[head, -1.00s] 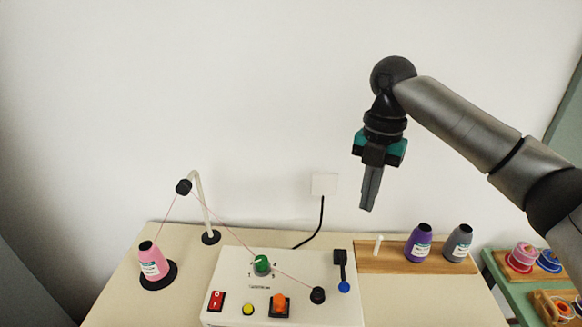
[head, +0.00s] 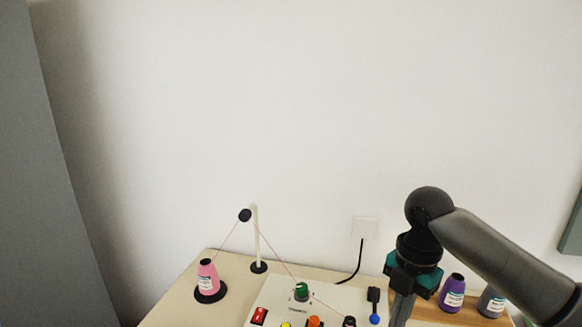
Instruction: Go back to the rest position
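My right gripper (head: 402,308) comes in from the right and points down in front of the right part of the counter. Its fingers run down to the lower edge of the picture, and I cannot tell whether they are open or shut. My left gripper is not in view. A pink thread cone (head: 207,277) stands on a black round base at the left of the counter (head: 180,309). Its thread runs over a guide on a white post (head: 257,237) to the white machine box (head: 270,294).
The box carries a green knob (head: 302,291), a red switch (head: 259,316) and a blue-tipped lever (head: 374,305). A purple cone (head: 452,293) and a grey cone (head: 491,302) stand on a wooden board (head: 430,311) at right.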

